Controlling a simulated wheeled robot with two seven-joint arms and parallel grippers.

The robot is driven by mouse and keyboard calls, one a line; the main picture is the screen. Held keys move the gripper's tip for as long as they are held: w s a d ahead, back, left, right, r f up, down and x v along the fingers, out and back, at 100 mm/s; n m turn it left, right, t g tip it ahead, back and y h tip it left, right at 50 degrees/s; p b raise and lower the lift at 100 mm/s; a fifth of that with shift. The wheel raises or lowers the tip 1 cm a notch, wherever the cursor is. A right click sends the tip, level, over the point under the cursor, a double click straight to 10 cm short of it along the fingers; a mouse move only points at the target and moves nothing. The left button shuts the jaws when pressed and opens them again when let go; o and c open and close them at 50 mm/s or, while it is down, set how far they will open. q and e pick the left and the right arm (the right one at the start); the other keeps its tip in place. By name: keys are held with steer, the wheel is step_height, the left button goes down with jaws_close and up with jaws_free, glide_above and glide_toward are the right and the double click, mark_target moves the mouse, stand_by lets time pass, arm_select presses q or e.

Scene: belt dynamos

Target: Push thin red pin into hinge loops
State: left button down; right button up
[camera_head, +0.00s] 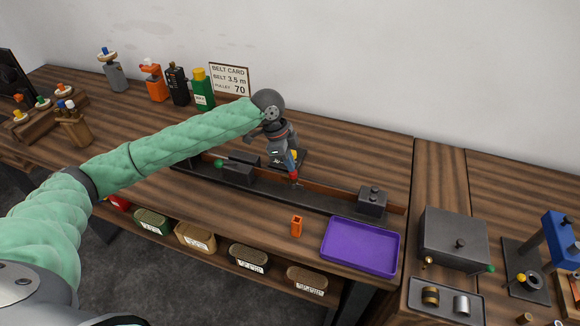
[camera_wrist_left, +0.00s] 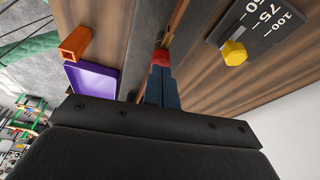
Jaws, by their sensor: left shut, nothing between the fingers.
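My left gripper (camera_head: 293,164) reaches in from the left, over the long black channel where a brown belt (camera_head: 335,190) runs. Its blue fingers are shut and point down at the belt; they also show in the left wrist view (camera_wrist_left: 161,90). A small red piece (camera_head: 294,176) is at the fingertips, and it shows in the left wrist view as a red block (camera_wrist_left: 160,57). I cannot tell whether it is the pin's head. The pin's thin shaft and the hinge loops are too small or hidden to make out. My right gripper is not in view.
Dark clamp blocks (camera_head: 372,201) stand on the channel at both sides. An orange open-topped holder (camera_head: 297,226) and a purple tray (camera_head: 330,263) lie in front. A scale plate with a yellow knob (camera_wrist_left: 234,53) sits close behind. A grey box (camera_head: 452,228) stands right.

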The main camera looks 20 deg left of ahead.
arm_select(q)
steer(key=shift+d+f, duration=0.1)
steer(key=shift+f, duration=0.15)
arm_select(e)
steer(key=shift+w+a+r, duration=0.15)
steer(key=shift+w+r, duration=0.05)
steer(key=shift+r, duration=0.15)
arm_select(q)
steer(key=shift+f, duration=0.15)
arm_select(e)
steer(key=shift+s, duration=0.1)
arm_select(q)
step_height(320, 180, up, 3)
steer(key=p, duration=0.3)
steer(key=shift+r, duration=0.25)
steer(key=b+v, duration=0.2)
steer(key=v, duration=0.5)
steer(key=shift+b, duration=0.35)
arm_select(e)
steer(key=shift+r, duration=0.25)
